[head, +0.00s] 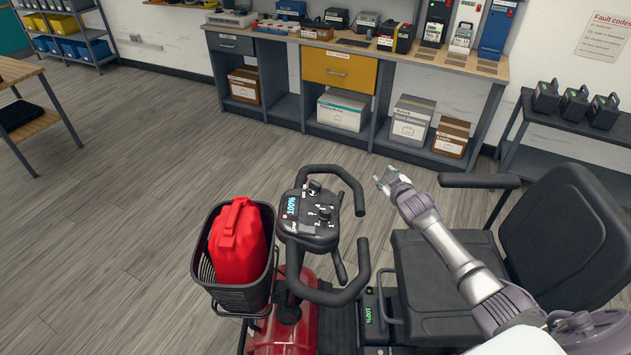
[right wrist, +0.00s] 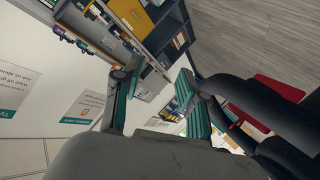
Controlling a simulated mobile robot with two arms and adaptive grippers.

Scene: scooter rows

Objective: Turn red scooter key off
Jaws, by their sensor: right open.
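The red scooter (head: 284,338) stands in the lower middle of the head view, partly cut off by the bottom edge. Its black control console (head: 308,222) has a lit display reading 100%, a dial and small knobs between the looped handlebars. I cannot tell which small part is the key. My right gripper (head: 382,183) is open and empty, to the right of the console and apart from it, above the floor beyond the seat. Its two spread fingers also show in the right wrist view (right wrist: 163,95). My left gripper is not in view.
A workbench (head: 440,62) stands along the back wall.

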